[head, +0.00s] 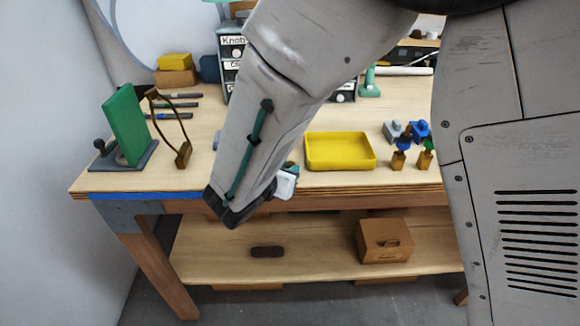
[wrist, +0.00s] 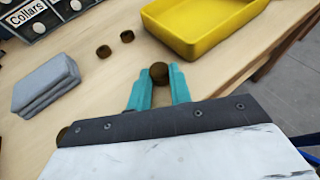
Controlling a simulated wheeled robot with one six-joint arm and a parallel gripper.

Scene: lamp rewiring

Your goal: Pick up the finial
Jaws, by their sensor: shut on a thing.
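The finial (wrist: 159,72), a small dark-brown round knob, sits between the two teal fingertips of my gripper (wrist: 162,80) in the wrist view. My gripper is shut on it, with the bench top just beyond. Whether the finial is clear of the bench or still touching it I cannot tell. In the head view my arm hides most of the gripper and the finial does not show.
A yellow tray (head: 340,168) is close to the right of my gripper. Two small brown round pieces (wrist: 103,51) and a grey block stack (wrist: 46,86) lie on the bench beyond. A green panel on a stand (head: 125,128) and a brown wire frame (head: 183,153) stand left.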

